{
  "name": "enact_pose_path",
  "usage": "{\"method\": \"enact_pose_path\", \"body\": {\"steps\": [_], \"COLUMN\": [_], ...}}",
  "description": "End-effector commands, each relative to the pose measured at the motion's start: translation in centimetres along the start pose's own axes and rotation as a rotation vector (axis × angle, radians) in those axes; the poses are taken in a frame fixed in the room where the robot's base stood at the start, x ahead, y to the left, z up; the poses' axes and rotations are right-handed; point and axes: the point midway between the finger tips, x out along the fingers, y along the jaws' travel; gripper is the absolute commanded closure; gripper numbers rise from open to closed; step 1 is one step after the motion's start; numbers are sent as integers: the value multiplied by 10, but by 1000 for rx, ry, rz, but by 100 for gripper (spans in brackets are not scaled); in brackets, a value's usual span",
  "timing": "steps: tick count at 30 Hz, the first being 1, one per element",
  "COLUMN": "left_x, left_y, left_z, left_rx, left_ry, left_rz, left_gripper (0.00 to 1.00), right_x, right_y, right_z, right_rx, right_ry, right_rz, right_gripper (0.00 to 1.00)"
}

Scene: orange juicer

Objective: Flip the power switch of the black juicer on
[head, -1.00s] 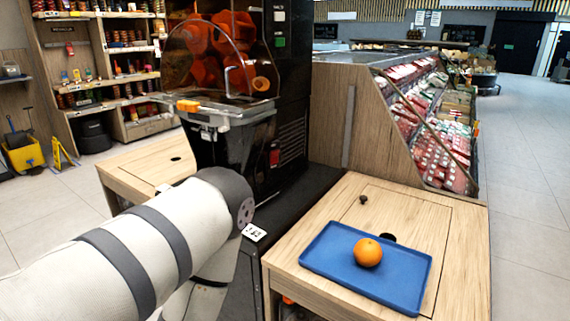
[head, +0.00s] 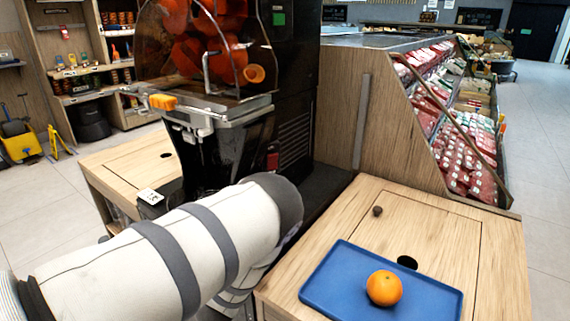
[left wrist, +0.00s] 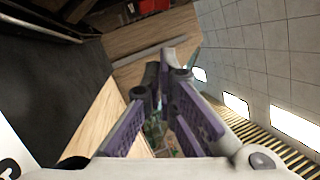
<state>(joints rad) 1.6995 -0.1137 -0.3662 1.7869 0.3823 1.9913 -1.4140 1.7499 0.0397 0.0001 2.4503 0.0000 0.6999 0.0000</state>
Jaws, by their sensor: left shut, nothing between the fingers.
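The black juicer (head: 215,150) stands left of centre in the head view, with a clear cover over red-orange parts. A small red switch (head: 272,158) is on its black side, next to the vent slots. My left arm crosses in front of the juicer's lower part, and its elbow hides what is behind it. The left gripper is hidden in the head view. In the left wrist view the left gripper (left wrist: 160,75) is shut and empty, its purple-lined fingers together. I cannot tell its distance from the switch. The right gripper is not in view.
A blue tray (head: 330,285) with an orange (head: 384,288) lies on the wooden counter (head: 455,235) at right. A wood-sided display case (head: 345,120) stands behind it. In the left wrist view a dark surface (left wrist: 50,90) is at left.

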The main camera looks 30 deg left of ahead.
Motion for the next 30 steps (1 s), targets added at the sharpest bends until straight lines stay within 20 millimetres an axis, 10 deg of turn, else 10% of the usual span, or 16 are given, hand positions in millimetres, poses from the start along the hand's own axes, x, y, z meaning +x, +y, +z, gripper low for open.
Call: {"method": "enact_pose_path", "body": {"steps": [10, 17, 30], "left_x": [1, 20, 112], "left_y": [4, 15, 0], "left_z": [0, -2, 12], "left_rx": [0, 0, -3], "left_ry": [0, 0, -4], "left_rz": [8, 22, 1], "left_gripper": [100, 100, 100], "right_x": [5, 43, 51], "right_y": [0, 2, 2], "right_z": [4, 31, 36], "right_rx": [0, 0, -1], "right_ry": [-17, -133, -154], "right_rz": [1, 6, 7], "right_gripper": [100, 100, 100]}}
